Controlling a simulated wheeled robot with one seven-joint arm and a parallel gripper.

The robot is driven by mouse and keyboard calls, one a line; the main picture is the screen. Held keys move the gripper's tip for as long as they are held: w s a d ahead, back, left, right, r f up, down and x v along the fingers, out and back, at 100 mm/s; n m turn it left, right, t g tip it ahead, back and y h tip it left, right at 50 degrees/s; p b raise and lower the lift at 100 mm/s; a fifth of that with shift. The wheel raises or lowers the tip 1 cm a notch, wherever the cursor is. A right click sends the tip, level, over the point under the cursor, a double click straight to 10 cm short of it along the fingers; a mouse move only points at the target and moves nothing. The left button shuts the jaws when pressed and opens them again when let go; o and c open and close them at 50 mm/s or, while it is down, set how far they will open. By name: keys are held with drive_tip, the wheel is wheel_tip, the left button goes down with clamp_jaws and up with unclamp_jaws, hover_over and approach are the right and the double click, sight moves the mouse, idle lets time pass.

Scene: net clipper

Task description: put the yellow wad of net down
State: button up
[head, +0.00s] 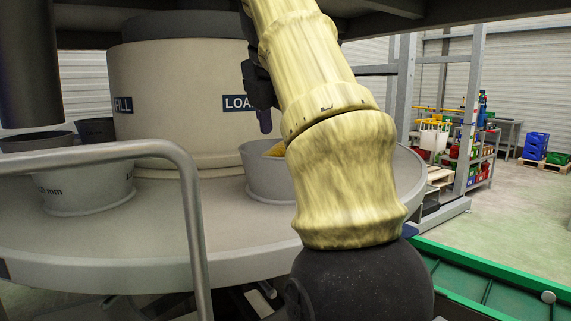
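A bit of yellow material (275,150), which looks like the yellow wad of net, shows inside the grey cup (262,178) on the round table. My arm hides the right part of the cup and perhaps more of the yellow material. My dark gripper (264,121) is partly in view at the left of my arm, pointing down. Its visible fingertip is above the cup's back rim in the picture and apart from the yellow material. The rest of the gripper is hidden behind my arm, so I cannot tell whether it is open or shut.
The round grey table (110,245) carries a large beige drum (180,85) with "FILL" and "LOA" labels. Another grey cup (88,190) stands at the left. A metal rail (190,200) crosses in front. A green-edged surface (490,275) lies at the lower right.

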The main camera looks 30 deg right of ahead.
drive_tip(key=b+x, duration=0.1)
drive_tip(key=x, duration=0.2)
drive_tip(key=shift+d+f, duration=0.1)
drive_tip(key=shift+s, duration=0.1)
drive_tip(key=c, duration=0.8)
wheel_tip(320, 180, up, 10)
drive_tip(key=p, duration=0.8)
drive_tip(key=shift+p, duration=0.35)
